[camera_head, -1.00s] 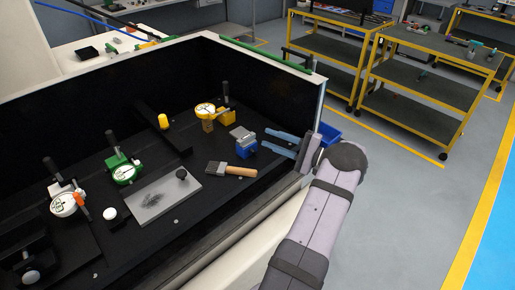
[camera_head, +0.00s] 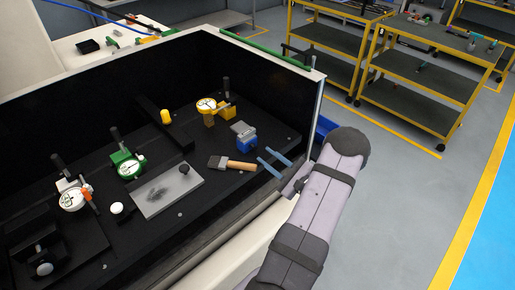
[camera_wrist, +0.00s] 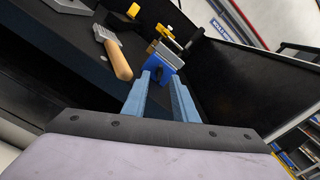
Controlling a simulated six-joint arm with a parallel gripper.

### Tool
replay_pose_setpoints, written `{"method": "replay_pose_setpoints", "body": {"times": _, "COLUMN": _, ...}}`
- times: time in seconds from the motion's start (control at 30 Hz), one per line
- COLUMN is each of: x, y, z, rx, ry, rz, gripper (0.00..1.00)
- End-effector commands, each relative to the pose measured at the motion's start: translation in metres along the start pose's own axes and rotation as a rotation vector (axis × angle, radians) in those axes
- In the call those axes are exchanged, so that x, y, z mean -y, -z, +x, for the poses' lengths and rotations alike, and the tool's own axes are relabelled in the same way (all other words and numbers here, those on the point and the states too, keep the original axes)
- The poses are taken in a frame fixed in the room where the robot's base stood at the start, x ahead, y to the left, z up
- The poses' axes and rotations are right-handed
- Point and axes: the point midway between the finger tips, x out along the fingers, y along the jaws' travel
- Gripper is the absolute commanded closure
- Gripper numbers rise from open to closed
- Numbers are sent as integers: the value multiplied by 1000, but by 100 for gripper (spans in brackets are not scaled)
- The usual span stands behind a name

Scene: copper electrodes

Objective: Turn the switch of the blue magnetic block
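The blue magnetic block (camera_head: 246,143) with a grey metal top stands on the black bench floor, right of the middle. In the wrist view the blue block (camera_wrist: 158,66) is just beyond my fingertips, and a dark knob (camera_wrist: 157,73), which looks like its switch, shows on its near face. My gripper (camera_head: 270,160) has two blue-grey fingers spread apart with nothing between them. It is to the right of and nearer than the block, apart from it. In the wrist view my gripper (camera_wrist: 162,88) points at the block.
A brush with a wooden handle (camera_head: 241,166) lies just left of my fingers. A yellow dial gauge (camera_head: 207,105) on a yellow holder stands behind the block. A grey plate (camera_head: 168,190) and a green gauge (camera_head: 128,166) are further left. The bench's dark back wall (camera_head: 265,85) rises behind.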

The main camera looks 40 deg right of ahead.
Motion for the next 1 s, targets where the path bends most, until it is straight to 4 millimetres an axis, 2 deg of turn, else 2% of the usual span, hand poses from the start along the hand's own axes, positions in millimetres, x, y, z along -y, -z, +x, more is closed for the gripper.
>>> {"method": "replay_pose_setpoints", "body": {"times": 0.2, "x": 0, "y": -3, "z": 30, "rx": 2, "ry": -3, "rz": 0, "gripper": 74}}
{"method": "replay_pose_setpoints", "body": {"times": 0.4, "x": 0, "y": -2, "z": 50, "rx": 1, "ry": -2, "rz": 0, "gripper": 74}}
{"method": "replay_pose_setpoints", "body": {"times": 0.8, "x": 0, "y": 0, "z": 57, "rx": 1, "ry": 0, "rz": 0, "gripper": 74}}
{"method": "replay_pose_setpoints", "body": {"times": 0.83, "x": 0, "y": 0, "z": 57, "rx": 1, "ry": 0, "rz": 0, "gripper": 77}}
{"method": "replay_pose_setpoints", "body": {"times": 0.93, "x": 0, "y": 0, "z": 57, "rx": 1, "ry": 0, "rz": 0, "gripper": 100}}
{"method": "replay_pose_setpoints", "body": {"times": 1.0, "x": 0, "y": 0, "z": 57, "rx": 1, "ry": 0, "rz": 0, "gripper": 100}}
